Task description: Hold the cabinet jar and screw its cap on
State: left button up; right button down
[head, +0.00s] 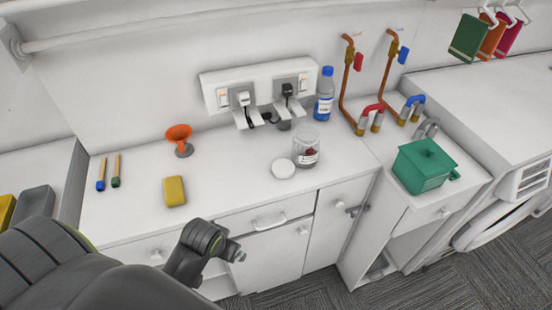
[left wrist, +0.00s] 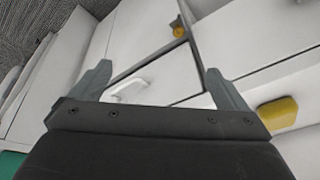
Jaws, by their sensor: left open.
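The cabinet jar (head: 306,153) is clear glass with a label and something dark red inside. It stands upright and uncapped on the white counter. A round white cap (head: 283,168) lies on the counter beside it, at its lower left. My left gripper (head: 238,253) is in front of the cabinet fronts, below the counter edge, well short of the jar and cap. In the left wrist view its two fingers (left wrist: 160,82) are spread and empty, with drawer fronts beyond them. My right gripper is in neither view.
A yellow sponge (head: 174,191), an orange funnel-like thing (head: 179,138) and two brushes (head: 108,172) sit on the counter's left. A blue-capped bottle (head: 325,94), plugged sockets (head: 258,93) and copper pipes (head: 347,85) are behind the jar. A green box (head: 423,166) stands right. Front counter is mostly clear.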

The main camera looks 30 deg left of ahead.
pick_arm(q)
jog(key=w+d+r+n, duration=0.1)
jog(key=w+r, duration=0.7)
jog(key=w, duration=0.5)
jog(key=w+d+r+p, duration=0.1)
jog(key=w+d+r, duration=0.1)
jog(key=w+r, duration=0.7)
jog(key=w, duration=0.4)
jog(key=shift+r+n+t, duration=0.2)
jog(key=shift+n+t, duration=0.1)
jog(key=shift+n, duration=0.1)
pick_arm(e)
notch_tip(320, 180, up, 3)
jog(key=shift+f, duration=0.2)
pick_arm(q)
jog(key=shift+s, duration=0.1)
